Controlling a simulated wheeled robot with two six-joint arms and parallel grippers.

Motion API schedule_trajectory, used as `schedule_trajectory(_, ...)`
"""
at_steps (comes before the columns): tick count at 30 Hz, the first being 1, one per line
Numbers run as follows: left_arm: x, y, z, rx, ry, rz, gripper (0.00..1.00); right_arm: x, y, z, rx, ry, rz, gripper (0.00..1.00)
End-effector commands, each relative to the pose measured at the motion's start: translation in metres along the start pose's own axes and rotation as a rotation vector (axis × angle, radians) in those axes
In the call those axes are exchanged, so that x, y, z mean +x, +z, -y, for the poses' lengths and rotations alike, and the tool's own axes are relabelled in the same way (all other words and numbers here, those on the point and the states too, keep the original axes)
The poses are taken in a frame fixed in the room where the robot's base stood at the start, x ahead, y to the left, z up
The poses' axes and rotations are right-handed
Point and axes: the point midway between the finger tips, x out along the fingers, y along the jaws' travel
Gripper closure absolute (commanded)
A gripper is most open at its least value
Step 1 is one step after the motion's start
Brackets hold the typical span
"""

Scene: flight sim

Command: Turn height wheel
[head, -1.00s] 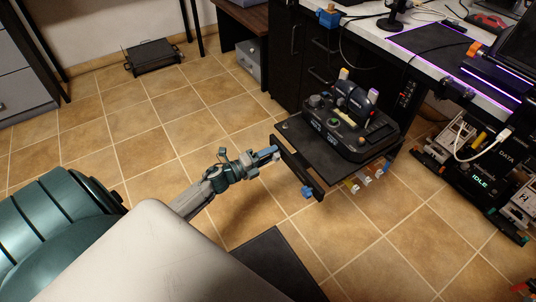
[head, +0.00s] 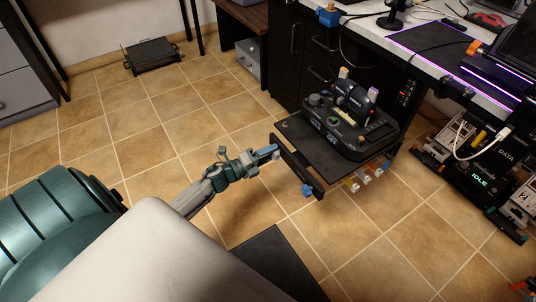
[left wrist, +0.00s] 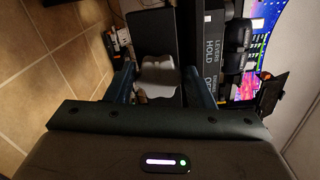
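A pale wheel with a scalloped edge (left wrist: 158,77), which looks like the height wheel, shows in the left wrist view between the two fingers of my left gripper (left wrist: 163,85). The fingers stand apart on either side of it, with a visible gap at each side. I cannot tell how deep the wheel sits between them. In the head view my left gripper (head: 270,151) is at the left edge of the black tray (head: 300,138) under the throttle unit. The wheel is not made out in that view. My right gripper is not in view.
The throttle unit (head: 348,112) stands on the tray. A dark bar (head: 297,167) with a blue clamp (head: 307,191) runs along the tray's near-left side. A desk (head: 440,55) and cabinet lie beyond. The tiled floor at left is mostly clear.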

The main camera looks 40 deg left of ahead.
Motion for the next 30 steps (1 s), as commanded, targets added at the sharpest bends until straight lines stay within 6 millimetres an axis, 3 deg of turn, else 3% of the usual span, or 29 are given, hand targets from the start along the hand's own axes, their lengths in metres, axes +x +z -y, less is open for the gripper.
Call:
schedule_trajectory(1,0.004,0.0,0.01,0.001,-0.02,-0.006,0.44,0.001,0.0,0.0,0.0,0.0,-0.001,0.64)
schedule_trajectory(3,0.003,0.0,0.009,0.001,-0.018,-0.005,0.33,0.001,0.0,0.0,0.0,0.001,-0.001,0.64)
schedule_trajectory(17,-0.001,0.0,0.004,0.002,-0.008,-0.003,0.33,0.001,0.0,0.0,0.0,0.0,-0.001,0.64)
schedule_trajectory(23,-0.025,-0.001,0.003,0.002,-0.004,-0.004,0.33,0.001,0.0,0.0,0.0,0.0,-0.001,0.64)
schedule_trajectory(30,-0.072,-0.001,0.003,0.002,-0.004,-0.005,0.33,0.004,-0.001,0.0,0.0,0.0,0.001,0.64)
